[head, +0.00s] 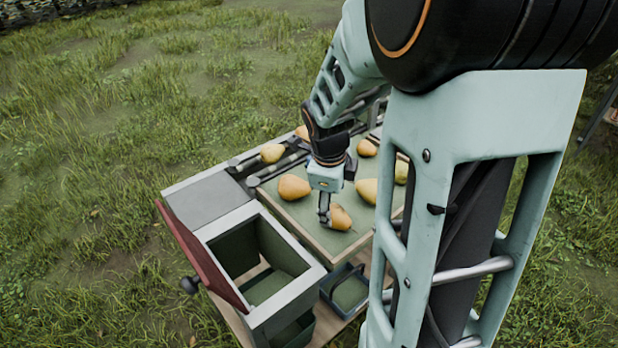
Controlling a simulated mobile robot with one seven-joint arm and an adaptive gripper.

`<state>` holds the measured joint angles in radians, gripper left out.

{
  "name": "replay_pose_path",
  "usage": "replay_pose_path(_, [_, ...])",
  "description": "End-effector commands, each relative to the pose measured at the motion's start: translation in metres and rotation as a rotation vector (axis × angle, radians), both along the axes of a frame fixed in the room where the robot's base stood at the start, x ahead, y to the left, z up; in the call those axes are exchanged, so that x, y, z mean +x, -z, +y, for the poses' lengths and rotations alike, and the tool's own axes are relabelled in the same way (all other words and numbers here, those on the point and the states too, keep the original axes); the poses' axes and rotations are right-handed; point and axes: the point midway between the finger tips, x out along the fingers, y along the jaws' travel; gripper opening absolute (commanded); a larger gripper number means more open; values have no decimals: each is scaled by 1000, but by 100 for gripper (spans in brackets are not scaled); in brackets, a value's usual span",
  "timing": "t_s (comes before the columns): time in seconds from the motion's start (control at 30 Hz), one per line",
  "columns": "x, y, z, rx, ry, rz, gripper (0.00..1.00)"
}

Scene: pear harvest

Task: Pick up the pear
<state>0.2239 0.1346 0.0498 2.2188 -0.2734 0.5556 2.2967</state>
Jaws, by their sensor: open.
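Several yellow-orange pears lie on a green mat with a pale rim (300,222) on the table. My gripper (327,217) is open and low over the mat, pointing down beside one orange pear (341,217). A finger overlaps this pear's left edge in the picture; I cannot tell whether it touches. Another orange pear (293,187) lies to the left of the gripper, and a yellower pear (367,190) lies to the right, partly hidden by my arm. Further pears lie behind, one (367,148) at the back right. The gripper's far finger is hidden.
A grey box (246,216) with an open top and a raised red lid (200,255) stands at the front left. A small dark green tray (349,291) sits in front of the mat. A pear (272,153) lies near grey rails at the back left. Grass surrounds the table.

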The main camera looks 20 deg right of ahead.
Motion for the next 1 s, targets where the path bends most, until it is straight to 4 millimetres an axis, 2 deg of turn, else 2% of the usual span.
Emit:
replay_pose_path(0.1, [2, 11, -2, 0, -2, 3, 68])
replay_pose_path(0.27, [3, 19, -4, 0, -2, 3, 68])
replay_pose_path(0.6, [9, 58, -14, -1, -1, 3, 68])
replay_pose_path(0.93, [11, 64, -15, 0, -1, 0, 68])
replay_pose_path(1.0, [11, 64, -15, 0, -1, 0, 62])
